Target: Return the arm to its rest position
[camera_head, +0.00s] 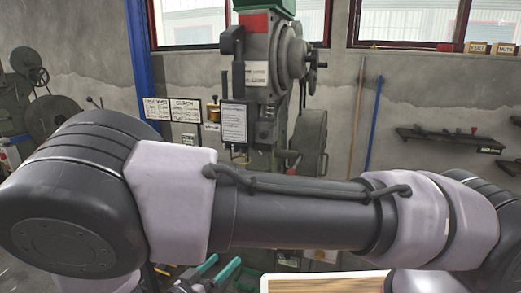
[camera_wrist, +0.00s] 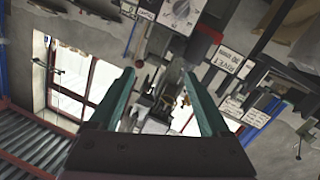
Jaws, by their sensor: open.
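My arm crosses the head view from left to right and covers much of its lower half. My gripper (camera_wrist: 159,74) has two green fingers standing wide apart, with nothing held between them in the wrist view. Two green fingers also show low in the head view, below my arm. The wrist view is strongly tilted, and machinery and wall signs show beyond the fingers.
A press (camera_head: 262,75) stands behind my arm, its lower part hidden. A wall shelf (camera_head: 450,139) is at right. The wrist view shows a roller conveyor (camera_wrist: 40,140) at lower left and windows.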

